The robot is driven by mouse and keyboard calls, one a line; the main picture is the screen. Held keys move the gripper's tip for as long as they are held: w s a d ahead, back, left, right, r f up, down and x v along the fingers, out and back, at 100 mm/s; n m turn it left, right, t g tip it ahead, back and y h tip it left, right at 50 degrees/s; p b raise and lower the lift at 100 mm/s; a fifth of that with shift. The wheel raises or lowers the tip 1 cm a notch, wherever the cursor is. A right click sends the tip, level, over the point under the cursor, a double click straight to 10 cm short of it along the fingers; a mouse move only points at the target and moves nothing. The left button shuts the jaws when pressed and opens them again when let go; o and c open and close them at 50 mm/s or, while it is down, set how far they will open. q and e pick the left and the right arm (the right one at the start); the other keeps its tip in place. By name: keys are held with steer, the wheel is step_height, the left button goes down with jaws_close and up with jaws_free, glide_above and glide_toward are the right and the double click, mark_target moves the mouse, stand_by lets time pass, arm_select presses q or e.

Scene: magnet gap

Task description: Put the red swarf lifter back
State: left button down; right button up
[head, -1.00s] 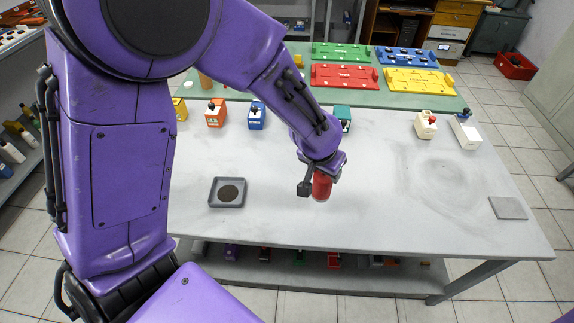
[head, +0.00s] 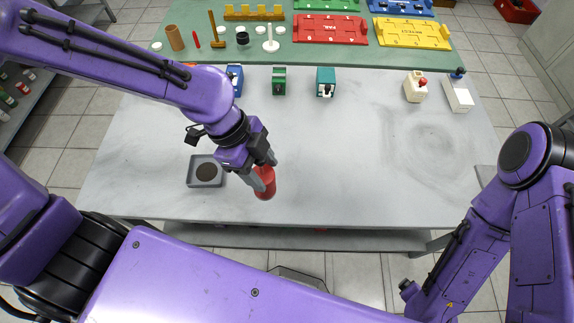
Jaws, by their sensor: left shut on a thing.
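The red swarf lifter (head: 266,188) is a short red cylinder, upright or nearly so, over the front middle of the grey table. My left gripper (head: 262,178) is shut on its upper part, and the fingers hide some of it. I cannot tell whether its base touches the table. A shallow grey tray (head: 191,182) with a dark round patch in it lies just left of the lifter, apart from it. My right arm is at the right, with its wrist at the bottom edge; its fingers do not show.
A blue block (head: 235,80), a green block (head: 279,82) and a teal block (head: 326,82) stand along the table's back. White blocks (head: 414,88) stand at the back right. Red (head: 330,30) and yellow (head: 412,34) trays lie on the green mat. The table's middle right is clear.

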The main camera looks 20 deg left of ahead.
arm_select(q)
steer(key=shift+w+d+f+m+b, duration=0.15)
steer(key=shift+d+m+b, duration=0.1)
steer(key=shift+m+b, duration=0.15)
steer(key=shift+w+d+f+b, duration=0.1)
steer(key=shift+w+f+b, duration=0.5)
steer(key=shift+w+b, duration=0.1)
steer(key=w+f+p, duration=0.3)
steer(key=w+f, duration=0.8)
steer(key=shift+w+d+p, duration=0.2)
steer(key=shift+w+p, duration=0.05)
steer(key=shift+p, duration=0.15)
steer(key=shift+f, duration=0.2)
steer(key=shift+c, duration=2)
jaws_free()
